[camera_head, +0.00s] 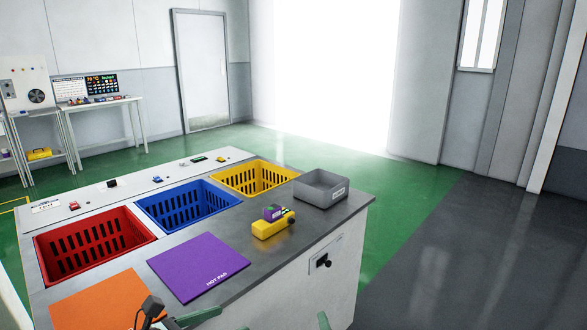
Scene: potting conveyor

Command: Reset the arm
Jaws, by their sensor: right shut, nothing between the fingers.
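My right gripper (151,307) shows as a small dark shape at the bottom edge, over the near edge of the orange mat (100,299). It is shut and empty. Parts of my green-grey arm show beside it, cut off by the frame edge. My left gripper is not in view.
The worktop holds a purple mat (199,266), red (97,245), blue (188,206) and yellow (254,176) baskets, and a grey bin (321,189). A yellow block-like device (272,229) has a purple and green item on top. Open floor lies to the right.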

